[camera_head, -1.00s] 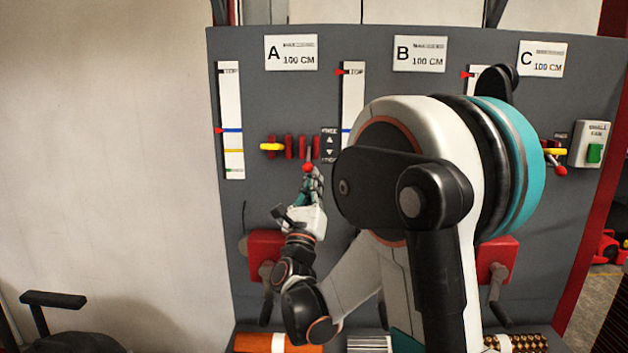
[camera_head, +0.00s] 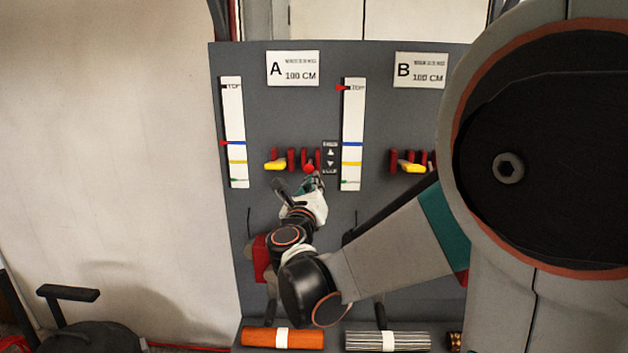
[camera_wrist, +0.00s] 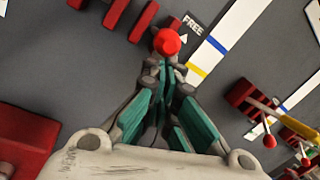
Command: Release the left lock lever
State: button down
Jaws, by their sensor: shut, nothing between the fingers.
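The left lock lever is under sign A on the grey panel. Its yellow part (camera_head: 275,165) sits at the left of a row of red blocks (camera_head: 291,160), and its red ball knob (camera_head: 309,168) is at the right. My gripper (camera_head: 317,181) is just below the knob, pointing up at the panel. In the wrist view the knob (camera_wrist: 167,41) is straight ahead of my shut fingertips (camera_wrist: 164,66), touching or very close; I cannot tell which. No object shows between the fingers. The lever's shaft is hidden behind the knob and fingers.
A FREE label plate (camera_head: 330,157) and white scale strip (camera_head: 352,135) are right of the knob. Lever B's yellow part (camera_head: 410,168) is further right. A red crank housing (camera_head: 261,258) is behind my arm. Rolled rugs (camera_head: 283,338) lie below. My arm hides the panel's right side.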

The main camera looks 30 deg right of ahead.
jog(key=r+p, duration=0.1)
jog(key=r, duration=0.1)
jog(key=r+p, duration=0.1)
jog(key=p, duration=0.1)
jog(key=shift+s+a+r+g, duration=0.2)
jog(key=shift+r+g, duration=0.1)
jog(key=shift+r, duration=0.1)
jog(key=shift+w+d+r, duration=0.1)
jog(key=shift+w+r, duration=0.05)
jog(key=shift+r, duration=0.1)
dwell(0.4)
notch_tip(320, 180, down, 5)
jog(key=s+d+b, duration=0.1)
jog(key=d+b, duration=0.1)
jog(key=b, duration=0.2)
jog(key=s+a+r+p, duration=0.3)
jog(key=s+a+r, duration=0.1)
jog(key=s+a, duration=0.3)
jog(key=shift+s, duration=0.3)
